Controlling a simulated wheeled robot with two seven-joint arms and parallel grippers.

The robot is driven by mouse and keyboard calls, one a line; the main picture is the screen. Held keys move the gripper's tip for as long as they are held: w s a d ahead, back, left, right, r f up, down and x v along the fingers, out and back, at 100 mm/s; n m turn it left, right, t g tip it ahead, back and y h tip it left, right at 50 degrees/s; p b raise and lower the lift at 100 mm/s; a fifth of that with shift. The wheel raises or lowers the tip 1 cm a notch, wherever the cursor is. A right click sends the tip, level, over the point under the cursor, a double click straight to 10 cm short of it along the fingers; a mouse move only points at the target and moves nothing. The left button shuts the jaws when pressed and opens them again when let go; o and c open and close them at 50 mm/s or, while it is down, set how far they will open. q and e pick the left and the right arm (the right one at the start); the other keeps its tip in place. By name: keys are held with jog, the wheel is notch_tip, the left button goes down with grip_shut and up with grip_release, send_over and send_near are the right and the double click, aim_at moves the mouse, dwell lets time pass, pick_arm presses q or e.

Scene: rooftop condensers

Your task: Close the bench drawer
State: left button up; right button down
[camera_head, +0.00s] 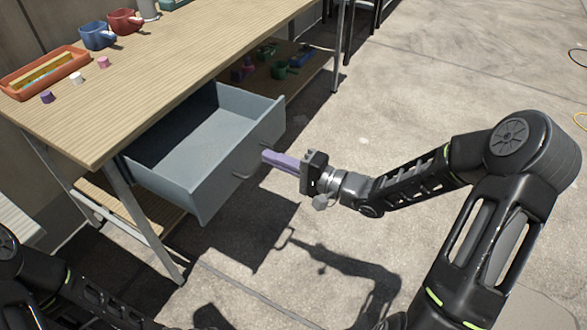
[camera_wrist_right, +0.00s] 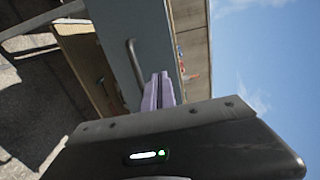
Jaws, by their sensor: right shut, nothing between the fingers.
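The bench drawer (camera_head: 215,165) is grey-blue, empty and pulled well out from under the wooden bench top (camera_head: 150,90). Its front carries a curved metal handle (camera_head: 247,165). My right gripper (camera_head: 266,156) has purple fingers, shut and empty, pointing at the drawer front just right of the handle. In the wrist view the shut fingers (camera_wrist_right: 158,92) are close to the drawer front (camera_wrist_right: 135,35), beside the handle (camera_wrist_right: 134,62). I cannot tell whether they touch it. My left arm shows at the lower left, but its gripper is out of view.
On the bench stand an orange tray (camera_head: 84,66), a blue mug (camera_head: 97,36), a red mug (camera_head: 122,21) and small coloured pieces. A lower shelf (camera_head: 305,75) holds more mugs and small items. Concrete floor to the right is open.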

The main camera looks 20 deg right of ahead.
aim_at(246, 148)
jog(key=b+x, duration=0.1)
jog(key=x, duration=0.3)
pick_arm(q)
jog(key=shift+f, duration=0.65)
pick_arm(e)
jog(key=shift+w+a, duration=0.25)
jog(key=shift+w, duration=0.05)
